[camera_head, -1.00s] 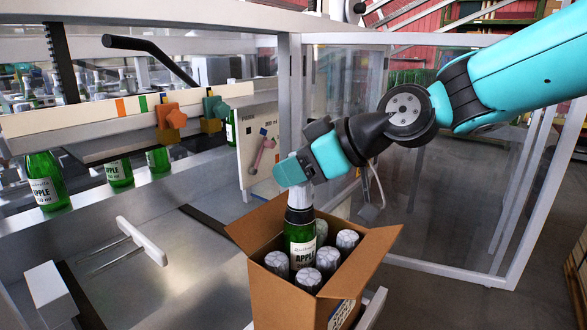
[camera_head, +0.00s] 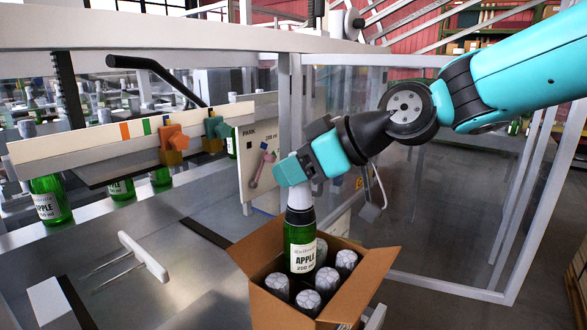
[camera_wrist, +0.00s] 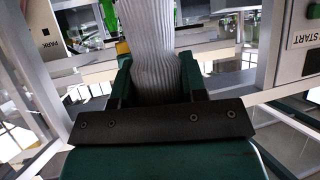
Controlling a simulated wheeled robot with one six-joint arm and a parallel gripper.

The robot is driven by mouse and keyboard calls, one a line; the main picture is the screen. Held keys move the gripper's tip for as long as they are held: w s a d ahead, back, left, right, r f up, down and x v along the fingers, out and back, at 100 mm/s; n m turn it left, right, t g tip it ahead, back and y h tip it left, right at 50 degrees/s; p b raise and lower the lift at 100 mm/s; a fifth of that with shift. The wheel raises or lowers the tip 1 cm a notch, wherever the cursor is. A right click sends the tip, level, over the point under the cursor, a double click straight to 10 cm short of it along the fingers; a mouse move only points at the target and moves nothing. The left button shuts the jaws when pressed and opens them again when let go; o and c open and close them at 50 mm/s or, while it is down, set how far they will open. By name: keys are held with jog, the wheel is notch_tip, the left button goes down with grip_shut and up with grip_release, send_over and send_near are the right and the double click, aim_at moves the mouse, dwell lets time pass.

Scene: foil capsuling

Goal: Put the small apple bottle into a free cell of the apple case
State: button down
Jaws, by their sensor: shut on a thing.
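My gripper (camera_head: 297,190) is shut on the foil-topped neck of a green apple bottle (camera_head: 300,240), labelled APPLE 200 ml. In the wrist view the grey pleated foil (camera_wrist: 152,50) stands between the jaws (camera_wrist: 155,82). The bottle hangs about upright over the back left part of the apple case (camera_head: 282,322), an open cardboard box. Its lower end is hidden behind capped bottles and the near wall, so I cannot tell how deep it reaches. Several silver-capped bottles (camera_head: 308,302) stand in the case. The cell under the held bottle is hidden.
The case's flaps (camera_head: 372,276) stand open to left and right. More green apple bottles (camera_head: 48,200) stand on the line at the left, below a rail with an orange knob (camera_head: 173,137). A metal frame with clear panels (camera_head: 340,130) stands behind the case.

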jog(key=shift+r+p, duration=1.05)
jog(key=shift+r, duration=0.8)
jog(key=shift+b, duration=0.55)
dwell(0.6)
